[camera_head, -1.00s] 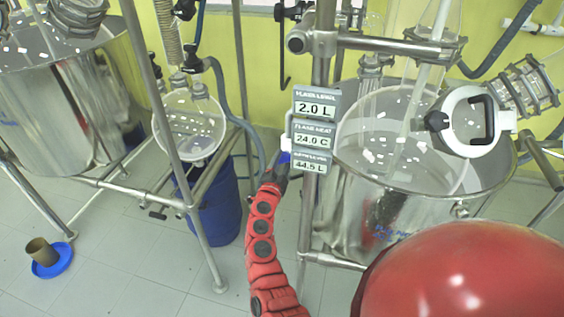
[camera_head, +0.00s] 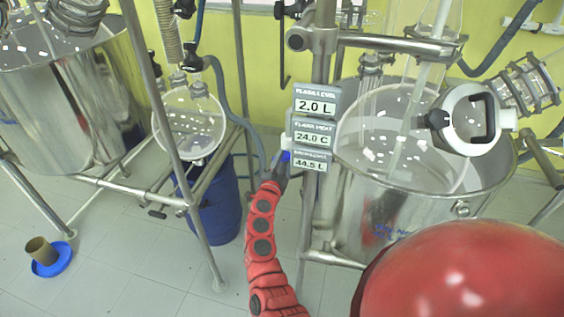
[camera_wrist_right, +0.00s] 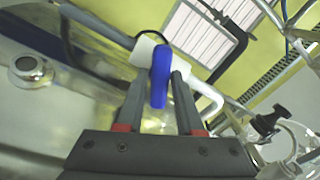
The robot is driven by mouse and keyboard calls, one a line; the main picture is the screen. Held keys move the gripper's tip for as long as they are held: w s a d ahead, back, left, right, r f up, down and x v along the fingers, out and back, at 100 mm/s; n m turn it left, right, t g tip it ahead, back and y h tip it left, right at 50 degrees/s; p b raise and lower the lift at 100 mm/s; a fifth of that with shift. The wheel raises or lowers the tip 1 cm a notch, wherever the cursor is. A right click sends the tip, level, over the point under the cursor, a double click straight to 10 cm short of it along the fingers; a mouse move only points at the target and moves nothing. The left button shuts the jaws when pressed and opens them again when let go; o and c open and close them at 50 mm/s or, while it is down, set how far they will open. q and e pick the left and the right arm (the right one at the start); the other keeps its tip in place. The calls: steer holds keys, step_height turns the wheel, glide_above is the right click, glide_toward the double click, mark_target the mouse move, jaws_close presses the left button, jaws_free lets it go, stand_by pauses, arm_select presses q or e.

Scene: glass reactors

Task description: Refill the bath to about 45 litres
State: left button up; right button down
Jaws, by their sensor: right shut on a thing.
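The steel bath (camera_head: 497,183) around the clear glass reactor stands on the right in the head view. Several white patches show in it. Three display plates hang on the post: the top one (camera_head: 315,105) reads 2.0 L, the middle one (camera_head: 312,138) 24.0 C, the lowest one (camera_head: 310,164) 44.5 L. My right gripper (camera_head: 282,165) is beside the lowest plate, shut on a blue valve handle (camera_head: 286,156). In the right wrist view the handle (camera_wrist_right: 160,75) stands between the two fingers (camera_wrist_right: 158,92), in front of a white valve body (camera_wrist_right: 143,50). My left gripper is not in view.
A second steel bath (camera_head: 65,105) and a round glass flask (camera_head: 190,120) stand on the left. A blue bin (camera_head: 215,205) is under the flask. A brown cup (camera_head: 42,251) sits on a blue dish on the floor. Metal posts and rails stand close around my right arm.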

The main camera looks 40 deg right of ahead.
steer(key=m+b, duration=0.2)
steer(key=m, duration=0.2)
steer(key=shift+f, duration=0.2)
steer(key=shift+m+b, duration=0.5)
steer(key=shift+b, duration=0.1)
steer(key=shift+r, duration=0.15)
steer(key=c, duration=0.7)
jaws_free()
steer(key=shift+a, duration=0.1)
steer(key=b+v, duration=0.3)
steer(key=v, duration=1.4)
steer(key=shift+s+b, duration=0.25)
steer(key=shift+b, duration=0.1)
